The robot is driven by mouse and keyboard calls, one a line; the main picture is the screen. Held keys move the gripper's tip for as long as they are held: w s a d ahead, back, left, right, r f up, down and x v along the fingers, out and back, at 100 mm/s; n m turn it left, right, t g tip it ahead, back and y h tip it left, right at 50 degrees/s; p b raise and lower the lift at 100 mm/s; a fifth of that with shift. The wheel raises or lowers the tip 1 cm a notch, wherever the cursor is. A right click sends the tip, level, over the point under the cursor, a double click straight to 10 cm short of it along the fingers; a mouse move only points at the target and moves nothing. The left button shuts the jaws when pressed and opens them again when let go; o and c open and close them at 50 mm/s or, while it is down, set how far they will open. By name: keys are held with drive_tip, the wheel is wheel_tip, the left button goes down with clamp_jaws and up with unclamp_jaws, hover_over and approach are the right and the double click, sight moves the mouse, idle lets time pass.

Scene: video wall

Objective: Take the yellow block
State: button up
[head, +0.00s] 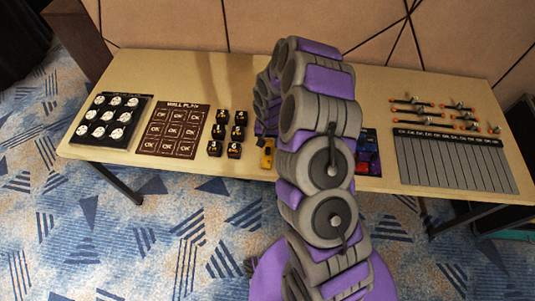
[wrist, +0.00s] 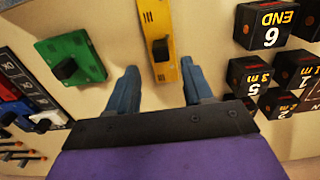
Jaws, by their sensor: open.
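The yellow block (wrist: 155,20) is long and narrow with a dark knob on its face. In the wrist view its near end lies between the two blue-grey fingers of my gripper (wrist: 159,64), with a gap on each side. My gripper is open and holds nothing. In the head view the yellow block (head: 267,151) shows on the table just left of my arm, partly hidden by it. How high the fingertips are above the table is hard to tell.
A green block (wrist: 85,45) with a black knob lies left of the yellow one in the wrist view. Black numbered cubes (wrist: 262,27) stand to its right. The table (head: 190,70) has free room at the back; a grey striped board (head: 455,165) lies at right.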

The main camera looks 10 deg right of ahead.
sight(268, 148)
drive_tip(key=f, duration=0.2)
drive_tip(key=f+b, duration=0.1)
drive_tip(key=f, duration=0.1)
drive_tip(key=shift+s+a+f, duration=0.1)
drive_tip(key=shift+a+f, duration=0.1)
drive_tip(key=shift+f, duration=0.1)
drive_tip(key=shift+c, duration=0.4)
drive_tip(key=c, duration=0.7)
drive_tip(key=shift+r, duration=0.1)
